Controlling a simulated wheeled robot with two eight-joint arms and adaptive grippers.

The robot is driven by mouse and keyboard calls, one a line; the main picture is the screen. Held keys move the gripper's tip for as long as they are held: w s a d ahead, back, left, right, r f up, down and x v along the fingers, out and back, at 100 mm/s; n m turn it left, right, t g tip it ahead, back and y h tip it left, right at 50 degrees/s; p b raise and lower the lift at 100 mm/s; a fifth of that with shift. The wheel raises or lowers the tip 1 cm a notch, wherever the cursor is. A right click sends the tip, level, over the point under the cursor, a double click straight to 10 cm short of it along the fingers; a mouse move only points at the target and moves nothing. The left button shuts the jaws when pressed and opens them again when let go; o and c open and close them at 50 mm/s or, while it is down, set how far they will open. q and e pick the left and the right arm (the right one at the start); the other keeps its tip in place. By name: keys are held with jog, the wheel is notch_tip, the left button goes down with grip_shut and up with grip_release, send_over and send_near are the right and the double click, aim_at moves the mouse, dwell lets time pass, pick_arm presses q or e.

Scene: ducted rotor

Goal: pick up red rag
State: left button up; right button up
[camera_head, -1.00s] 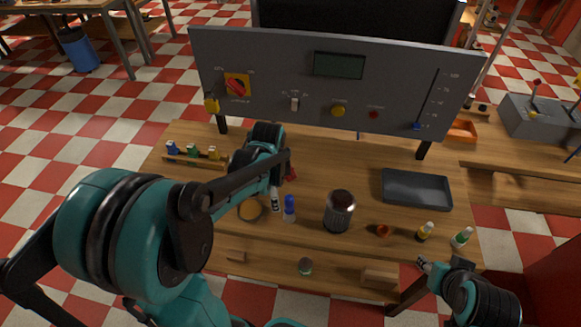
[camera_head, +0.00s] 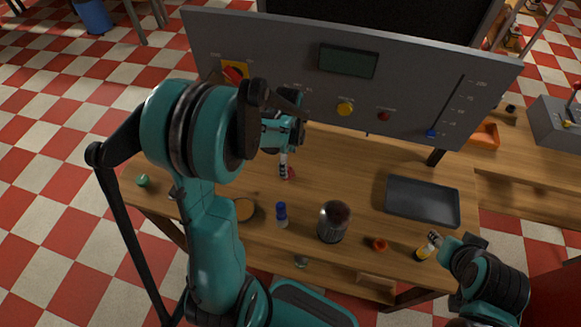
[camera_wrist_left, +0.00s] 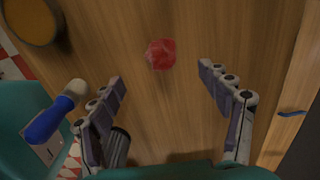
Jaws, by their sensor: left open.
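The red rag (camera_wrist_left: 160,54) lies crumpled on the wooden table in the left wrist view, just beyond and between my left fingertips. In the head view the rag (camera_head: 290,174) shows as a small red patch, partly hidden by my left gripper (camera_head: 284,167). My left gripper is open and empty; its two fingers (camera_wrist_left: 160,76) stand wide apart in the wrist view, pointing down at the table. My right gripper (camera_head: 436,238) is at the table's front right, close to a small yellow bottle (camera_head: 424,252); its finger gap is too small to judge.
A round tan-topped item (camera_head: 243,209) is at left. A black tray (camera_head: 422,201) lies right. A grey control panel (camera_head: 400,85) rises behind.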

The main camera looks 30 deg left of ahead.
pick_arm(q)
jog(key=shift+s+f, duration=0.15)
jog(key=shift+f, duration=0.4)
jog(key=shift+a+f, duration=0.1)
jog(key=shift+f, duration=0.2)
jog(key=f, duration=0.1)
jog(key=f+b, duration=0.1)
jog(key=f, duration=0.1)
jog(key=f+b, duration=0.1)
jog(key=shift+w+a+f, duration=0.2)
jog(key=shift+w, duration=0.1)
jog(key=shift+r, duration=0.1)
jog(key=c, duration=1.2)
